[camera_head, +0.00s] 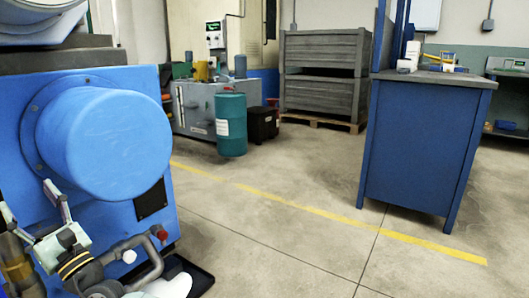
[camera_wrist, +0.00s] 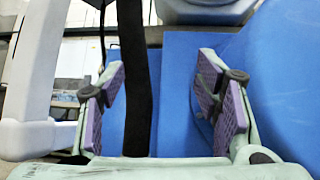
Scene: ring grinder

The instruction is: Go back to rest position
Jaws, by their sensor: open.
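My gripper (camera_head: 27,198) is at the lower left in the head view, close to the front of the big blue machine (camera_head: 100,143). Its two fingers point up and stand apart, with nothing seen between them. In the wrist view my gripper (camera_wrist: 161,78) shows two purple-padded fingers spread wide. A dark vertical strip and the blue machine surface (camera_wrist: 185,75) show between and behind them. I cannot tell whether a finger touches the machine.
A blue workbench (camera_head: 418,145) with small items on top stands at the right. A teal drum (camera_head: 231,125), a black bin (camera_head: 262,124) and grey crates (camera_head: 322,75) stand at the back. The middle floor, with a yellow line (camera_head: 310,207), is clear.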

